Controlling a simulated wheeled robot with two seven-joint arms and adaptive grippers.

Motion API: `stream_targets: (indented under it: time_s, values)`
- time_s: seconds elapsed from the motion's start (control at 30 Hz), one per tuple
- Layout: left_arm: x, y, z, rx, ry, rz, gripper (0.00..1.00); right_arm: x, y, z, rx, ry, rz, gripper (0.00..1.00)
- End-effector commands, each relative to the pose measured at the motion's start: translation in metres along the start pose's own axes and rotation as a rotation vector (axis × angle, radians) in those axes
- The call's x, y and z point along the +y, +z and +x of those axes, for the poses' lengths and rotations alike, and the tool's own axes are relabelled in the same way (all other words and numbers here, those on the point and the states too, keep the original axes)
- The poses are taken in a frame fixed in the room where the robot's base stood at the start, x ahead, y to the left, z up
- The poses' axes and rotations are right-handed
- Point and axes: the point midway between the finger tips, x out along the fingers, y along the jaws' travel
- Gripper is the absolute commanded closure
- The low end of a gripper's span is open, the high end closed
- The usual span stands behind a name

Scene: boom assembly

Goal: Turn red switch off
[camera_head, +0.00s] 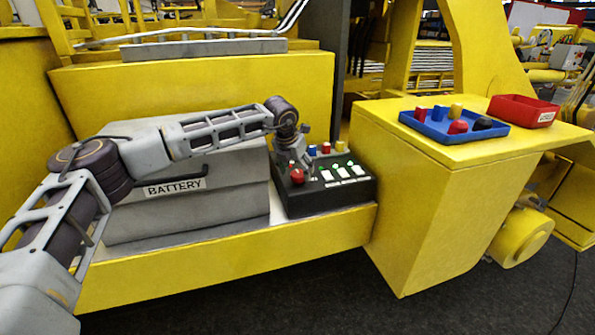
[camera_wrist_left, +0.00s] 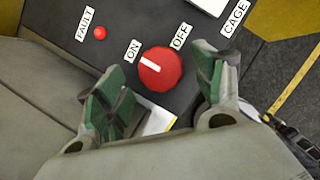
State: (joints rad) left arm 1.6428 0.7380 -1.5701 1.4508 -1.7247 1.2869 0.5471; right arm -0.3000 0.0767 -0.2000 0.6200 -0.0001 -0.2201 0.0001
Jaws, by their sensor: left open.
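The red switch (camera_wrist_left: 160,69) is a round red knob with a white line on a black control box. In the left wrist view it sits between the ON label (camera_wrist_left: 133,50) and the OFF label (camera_wrist_left: 181,37). Its white line points toward the ON side. In the head view the red switch (camera_head: 297,175) is at the left of the control box (camera_head: 325,198). My left gripper (camera_wrist_left: 162,88) is open, with one green-padded finger on each side of the knob, apparently without touching it. It also shows above the box in the head view (camera_head: 304,160). My right gripper is not in view.
A grey battery box (camera_head: 190,215) stands left of the control box. A small red fault light (camera_wrist_left: 100,32) is near the switch. A blue tray (camera_head: 450,133) with several coloured pieces and a red bin (camera_head: 523,112) rest on the yellow block at right.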

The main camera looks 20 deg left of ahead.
Motion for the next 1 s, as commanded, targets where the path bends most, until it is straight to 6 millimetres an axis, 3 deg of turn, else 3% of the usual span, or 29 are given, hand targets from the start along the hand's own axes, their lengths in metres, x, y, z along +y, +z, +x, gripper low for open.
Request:
stream_targets:
  time_s: [0.2, 0.57, 0.93, 1.0]
  values:
    - [0.0, 0.0, 0.016, 0.001, 0.0, 0.0, 0.32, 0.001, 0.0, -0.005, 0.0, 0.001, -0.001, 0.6]
    - [0.0, 0.0, 0.02, 0.0, 0.0, 0.0, 0.32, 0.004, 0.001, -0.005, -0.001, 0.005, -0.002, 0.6]
    - [0.0, 0.0, 0.02, 0.0, 0.0, 0.0, 0.77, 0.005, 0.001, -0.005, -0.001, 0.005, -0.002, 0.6]
    - [0.0, 0.0, 0.02, 0.0, 0.0, 0.0, 0.77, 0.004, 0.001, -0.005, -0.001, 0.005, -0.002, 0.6]
